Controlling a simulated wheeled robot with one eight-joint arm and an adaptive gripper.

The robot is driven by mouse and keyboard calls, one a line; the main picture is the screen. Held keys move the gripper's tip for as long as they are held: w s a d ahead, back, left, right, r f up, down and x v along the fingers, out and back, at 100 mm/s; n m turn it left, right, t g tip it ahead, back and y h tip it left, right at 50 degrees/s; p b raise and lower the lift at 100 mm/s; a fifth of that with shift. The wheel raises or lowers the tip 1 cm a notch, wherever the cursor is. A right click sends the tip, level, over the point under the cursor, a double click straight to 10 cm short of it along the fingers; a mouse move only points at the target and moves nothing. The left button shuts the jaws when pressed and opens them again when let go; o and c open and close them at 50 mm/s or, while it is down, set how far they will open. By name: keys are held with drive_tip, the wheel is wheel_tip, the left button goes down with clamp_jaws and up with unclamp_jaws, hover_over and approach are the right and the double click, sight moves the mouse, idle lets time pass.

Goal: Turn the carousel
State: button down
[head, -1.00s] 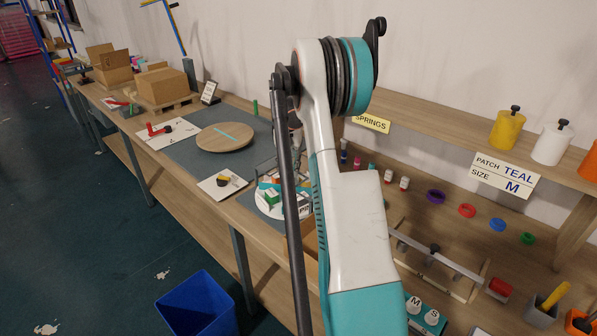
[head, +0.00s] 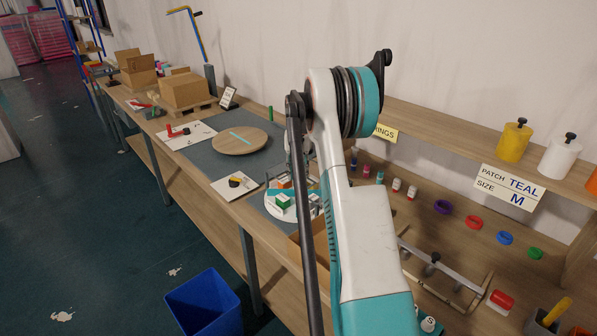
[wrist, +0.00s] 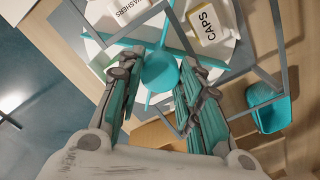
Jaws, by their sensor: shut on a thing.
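The carousel (head: 276,213) is a white round tray with teal dividers and several small boxes, on the workbench behind my arm. In the wrist view its round teal hub (wrist: 160,72) lies between my fingertips, with thin teal dividers running out from it. My gripper (wrist: 163,75) is shut on the hub, one finger on each side. A white box marked CAPS (wrist: 212,22) and one marked WASHERS (wrist: 130,10) stand in its compartments. In the head view my arm hides the carousel's right part and most of my gripper.
A wooden disc (head: 240,140) with a teal strip lies on the grey mat beyond the carousel. A white card (head: 235,186) with a black and yellow thing is left of it. An open cardboard box (head: 310,245) stands close in front. A blue bin (head: 205,303) is on the floor.

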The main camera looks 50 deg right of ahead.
drive_tip(key=c, duration=1.1)
unclamp_jaws()
drive_tip(key=shift+r, duration=0.1)
wheel_tip(320, 180, up, 12)
